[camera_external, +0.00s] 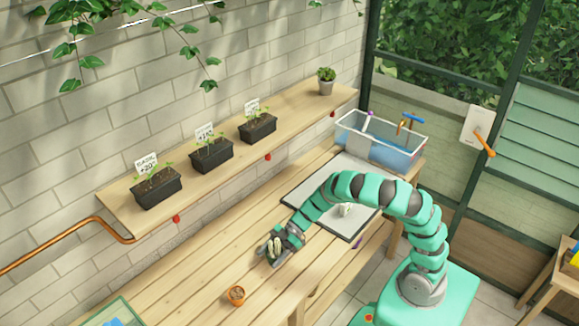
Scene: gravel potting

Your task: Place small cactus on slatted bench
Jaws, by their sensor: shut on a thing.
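My gripper (271,254) is at the end of the teal arm, low over the slatted bench (200,284), left of the grey tray. It is shut on a small pale, ribbed thing (277,245), which looks like the small cactus. The dark fingers partly hide it, and I cannot tell whether it touches the slats. The bench is light wood with long slats and runs along the wall under the shelf.
A small terracotta pot (236,295) stands on the bench, near my gripper. A grey tray (300,196) holds a whitish lump (345,209). Planters (212,156) stand on the shelf. The left bench is mostly clear.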

